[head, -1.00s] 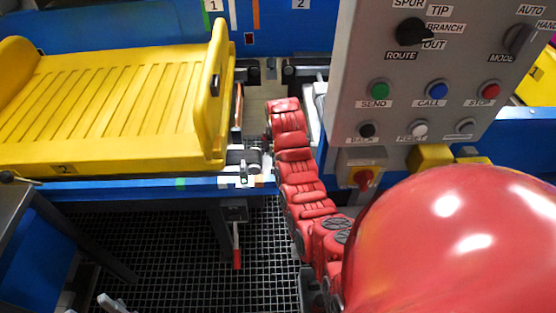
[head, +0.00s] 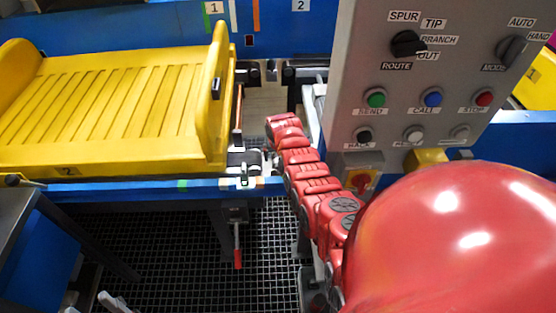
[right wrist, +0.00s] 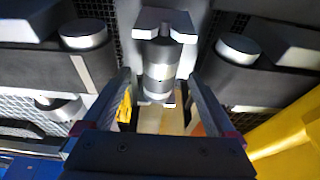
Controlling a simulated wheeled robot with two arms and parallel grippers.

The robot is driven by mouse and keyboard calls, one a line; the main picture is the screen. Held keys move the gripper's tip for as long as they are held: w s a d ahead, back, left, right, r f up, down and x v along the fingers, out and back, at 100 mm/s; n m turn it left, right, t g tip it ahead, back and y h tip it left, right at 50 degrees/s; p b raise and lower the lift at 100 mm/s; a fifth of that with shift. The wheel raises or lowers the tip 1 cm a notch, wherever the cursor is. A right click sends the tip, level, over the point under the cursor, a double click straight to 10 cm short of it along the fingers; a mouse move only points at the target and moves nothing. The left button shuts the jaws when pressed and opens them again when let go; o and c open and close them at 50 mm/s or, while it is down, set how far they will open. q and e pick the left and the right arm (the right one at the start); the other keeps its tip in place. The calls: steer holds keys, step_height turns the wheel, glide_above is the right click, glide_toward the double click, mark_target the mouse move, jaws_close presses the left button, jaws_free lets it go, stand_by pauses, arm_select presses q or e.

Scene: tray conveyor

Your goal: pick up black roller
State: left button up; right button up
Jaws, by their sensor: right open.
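My right gripper is open; in the right wrist view (right wrist: 159,82) its two dark fingers stand apart with a banded grey and dark roller (right wrist: 160,68) between and beyond them. The roller sits in pale brackets at both ends. I cannot tell whether the fingers touch it, or whether it is the black roller. In the head view my red right arm reaches to the gap at the end of the yellow tray, and its gripper (head: 271,164) is mostly hidden there. My left gripper is not in view.
The yellow tray (head: 110,105) lies on the blue conveyor left of the gap. A grey control panel (head: 440,85) with knobs and buttons stands close right of my arm. A red-handled lever (head: 237,258) hangs below the conveyor edge, over dark floor grating (head: 180,235).

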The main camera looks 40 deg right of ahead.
steer(key=shift+x, duration=0.85)
steer(key=shift+f+b, duration=0.3)
steer(key=shift+b, duration=0.1)
steer(key=shift+c, duration=0.2)
jaws_close()
